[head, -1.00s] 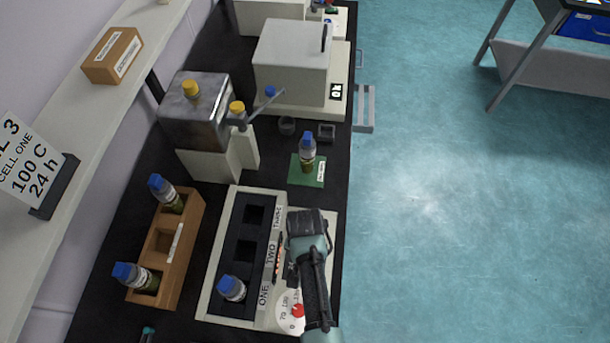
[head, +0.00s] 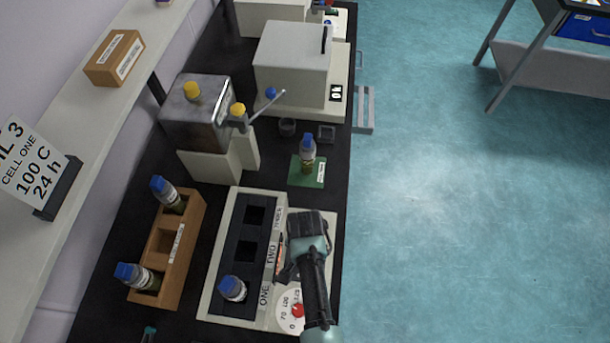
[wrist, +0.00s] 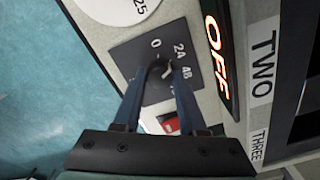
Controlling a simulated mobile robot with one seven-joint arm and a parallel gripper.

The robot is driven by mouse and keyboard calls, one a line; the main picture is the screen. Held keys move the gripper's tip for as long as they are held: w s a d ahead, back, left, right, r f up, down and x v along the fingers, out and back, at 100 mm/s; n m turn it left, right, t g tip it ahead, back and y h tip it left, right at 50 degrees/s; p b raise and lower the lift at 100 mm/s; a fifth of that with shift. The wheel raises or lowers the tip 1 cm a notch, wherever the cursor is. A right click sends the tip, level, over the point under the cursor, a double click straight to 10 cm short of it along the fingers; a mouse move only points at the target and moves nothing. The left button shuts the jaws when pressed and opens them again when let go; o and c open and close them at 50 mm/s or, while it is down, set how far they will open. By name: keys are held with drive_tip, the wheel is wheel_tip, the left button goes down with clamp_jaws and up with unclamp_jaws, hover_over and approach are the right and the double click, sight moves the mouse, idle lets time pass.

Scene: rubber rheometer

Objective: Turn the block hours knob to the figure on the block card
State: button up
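The hours knob (wrist: 158,71) is small and dark, on a dark square plate marked 0, 24 and 48; a further figure is covered. My gripper (wrist: 162,68) has its two fingers closed in on either side of the knob in the wrist view. In the head view my gripper (head: 302,262) is over the right side of the cream block heater (head: 212,300) and hides the knob. The block card (head: 28,165) stands tilted on the shelf at left and reads "CELL ONE, 100 C, 24 h". The knob's pointer is partly hidden, so its exact setting is unclear.
The block has wells labelled ONE, TWO and THREE; a blue-capped bottle (head: 232,288) sits in ONE. A lit OFF display (wrist: 216,55), a red switch (wrist: 170,124) and a white dial (wrist: 115,8) flank the knob plate. A wooden rack (head: 172,265) with bottles stands left.

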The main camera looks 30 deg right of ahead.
drive_tip(key=o, duration=0.4)
drive_tip(key=shift+r, duration=0.1)
wheel_tip(320, 180, up, 13)
drive_tip(key=shift+f+b, duration=0.1)
drive_tip(key=shift+b, duration=0.2)
idle(0.6)
